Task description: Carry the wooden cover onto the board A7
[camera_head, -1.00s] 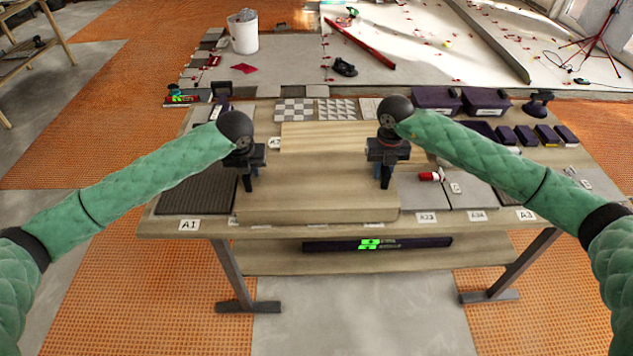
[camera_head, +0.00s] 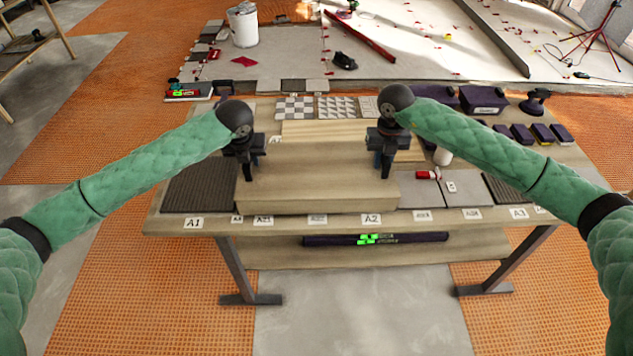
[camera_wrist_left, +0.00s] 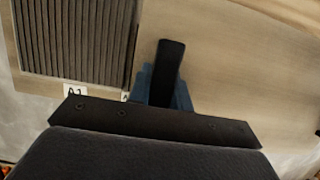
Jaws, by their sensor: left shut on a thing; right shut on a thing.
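The wooden cover (camera_head: 318,190), a wide light-wood panel, lies between my two arms at the table's front middle. My left gripper (camera_head: 247,172) is shut on its left side, and my right gripper (camera_head: 386,170) on its right side. In the left wrist view, a dark finger (camera_wrist_left: 166,75) and blue part stand against the cover's wood (camera_wrist_left: 225,70). Whether the cover is clear of the table I cannot tell. A paler wooden board (camera_head: 330,128) lies behind it; the tag at its left is partly hidden, so I cannot confirm it as A7.
A dark ribbed board (camera_head: 200,187) tagged A1 lies left of the cover. Grey boards (camera_head: 460,190), a red-and-white item (camera_head: 428,175) and a white cup (camera_head: 443,157) are to the right. Dark cases (camera_head: 485,101) stand at the back right. Patterned tiles (camera_head: 336,108) lie at the back.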

